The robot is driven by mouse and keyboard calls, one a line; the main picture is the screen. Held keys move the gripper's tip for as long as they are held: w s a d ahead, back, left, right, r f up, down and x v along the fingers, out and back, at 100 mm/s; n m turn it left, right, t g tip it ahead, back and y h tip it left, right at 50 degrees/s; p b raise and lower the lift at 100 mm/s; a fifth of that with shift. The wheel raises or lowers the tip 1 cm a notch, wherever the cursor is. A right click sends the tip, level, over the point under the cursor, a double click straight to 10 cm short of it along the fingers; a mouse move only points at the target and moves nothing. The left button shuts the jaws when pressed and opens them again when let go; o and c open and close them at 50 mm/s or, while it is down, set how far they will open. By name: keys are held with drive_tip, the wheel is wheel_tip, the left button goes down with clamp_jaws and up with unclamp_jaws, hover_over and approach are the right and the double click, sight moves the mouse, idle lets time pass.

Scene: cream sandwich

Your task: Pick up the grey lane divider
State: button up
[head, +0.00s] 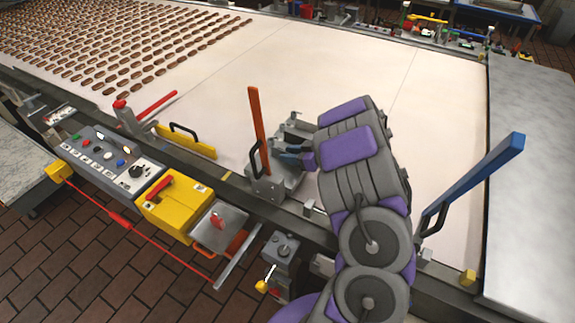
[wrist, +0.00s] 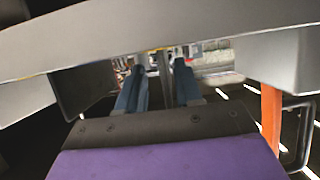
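A grey metal piece (head: 290,181), which I take to be the grey lane divider, is at the front edge of the conveyor, beside the upright orange lever (head: 258,125). My arm partly covers it, and its full outline is unclear. My gripper (head: 284,150) is over it, just right of the orange lever. In the wrist view, the two blue-grey fingers of my gripper (wrist: 160,80) are apart. A thin grey upright bar (wrist: 164,68) shows between them, with gaps on both sides. I cannot tell whether it belongs to the divider.
The orange lever and a black handle (wrist: 302,138) stand close at the right in the wrist view. A yellow piece with a black handle (head: 185,142) is to the left. A blue lever (head: 480,180) is to the right. The pale belt (head: 330,60) behind is bare.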

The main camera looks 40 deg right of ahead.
drive_tip(key=shift+w+a+f, duration=0.1)
drive_tip(key=shift+w+a, duration=0.2)
drive_tip(key=shift+a, duration=0.5)
drive_tip(key=c, duration=0.3)
drive_tip(key=shift+d, duration=0.4)
clamp_jaws()
drive_tip(key=shift+a, duration=0.15)
